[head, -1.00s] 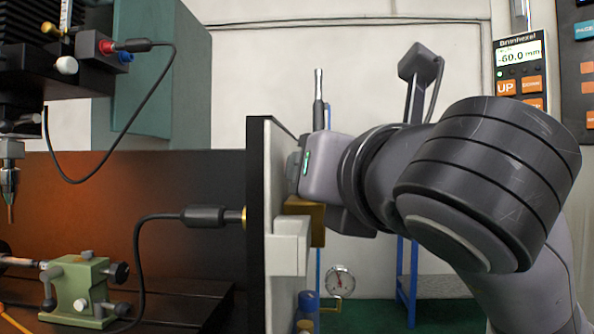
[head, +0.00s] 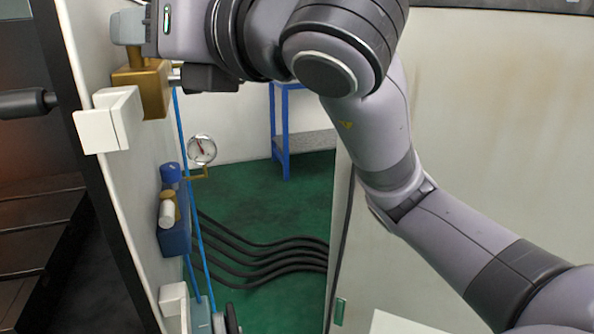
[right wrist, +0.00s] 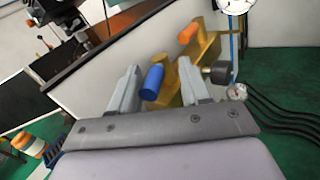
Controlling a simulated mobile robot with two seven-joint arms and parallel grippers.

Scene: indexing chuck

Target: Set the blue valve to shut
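In the right wrist view a blue cylindrical handle (right wrist: 152,82), which looks like the blue valve's, stands in front of a brass body (right wrist: 170,84). My right gripper (right wrist: 159,68) is open, with one finger on each side of the blue handle. The left finger is close to it; I cannot tell whether they touch. In the head view my right gripper (head: 128,27) is at the top left, just above the brass block (head: 153,90) on the pale panel. The blue handle is not visible there. My left gripper is not in view.
An orange handle (right wrist: 189,33) and a black knob (right wrist: 218,74) are close beyond my right finger. A white bracket (head: 108,122), a blue regulator unit (head: 173,238) and a dial gauge (head: 202,149) are below the brass block. Black hoses (head: 265,250) run over the green floor.

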